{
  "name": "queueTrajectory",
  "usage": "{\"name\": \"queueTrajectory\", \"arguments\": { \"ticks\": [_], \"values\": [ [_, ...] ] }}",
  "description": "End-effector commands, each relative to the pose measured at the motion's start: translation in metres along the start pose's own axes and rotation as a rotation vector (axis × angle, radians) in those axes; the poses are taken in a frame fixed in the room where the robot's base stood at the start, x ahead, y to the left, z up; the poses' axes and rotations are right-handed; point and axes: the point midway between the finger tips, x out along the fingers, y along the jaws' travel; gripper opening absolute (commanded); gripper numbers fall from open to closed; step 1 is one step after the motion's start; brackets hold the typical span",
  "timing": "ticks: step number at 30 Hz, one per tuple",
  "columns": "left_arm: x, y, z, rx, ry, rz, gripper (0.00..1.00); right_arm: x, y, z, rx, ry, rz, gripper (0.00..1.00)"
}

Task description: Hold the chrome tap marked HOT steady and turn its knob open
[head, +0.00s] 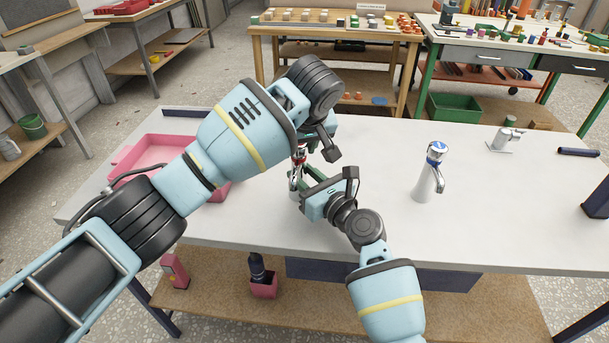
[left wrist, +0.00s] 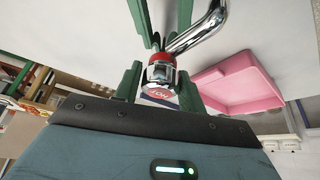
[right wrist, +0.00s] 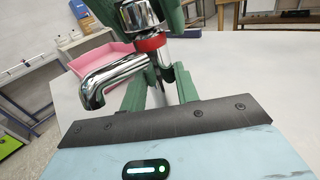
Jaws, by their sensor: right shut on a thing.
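The chrome tap with a red ring (head: 295,178) stands on the white counter, partly hidden by my arms. The spout (right wrist: 110,78) points left in the right wrist view.
A second chrome tap with a blue ring (head: 430,175) stands to the right on the counter (head: 500,220). A pink tray (head: 150,150) lies to the left. A small chrome fitting (head: 505,138) and a dark cylinder (head: 578,152) are at the right.

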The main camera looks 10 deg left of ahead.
Motion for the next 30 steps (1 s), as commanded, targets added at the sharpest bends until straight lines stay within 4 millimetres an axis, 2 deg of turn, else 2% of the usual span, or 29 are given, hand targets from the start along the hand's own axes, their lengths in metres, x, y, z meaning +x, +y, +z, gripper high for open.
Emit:
{"name": "queueTrajectory", "arguments": {
  "ticks": [1, 4, 16, 30],
  "values": [
    [0.0, -0.001, -0.001, 0.005, 0.001, 0.002, 0.47, 0.0, 0.0, 0.0, 0.001, 0.001, -0.001, 0.03],
    [0.0, -0.001, -0.001, 0.007, 0.002, 0.003, 0.58, 0.0, -0.001, -0.001, 0.0, 0.001, -0.001, 0.03],
    [-0.004, -0.001, -0.004, 0.01, 0.003, 0.006, 0.58, 0.0, 0.0, 0.0, 0.0, 0.001, -0.001, 0.03],
    [-0.039, -0.001, -0.02, 0.01, 0.003, 0.005, 0.58, 0.0, 0.0, 0.0, 0.0, 0.001, -0.001, 0.03]
  ]
}}
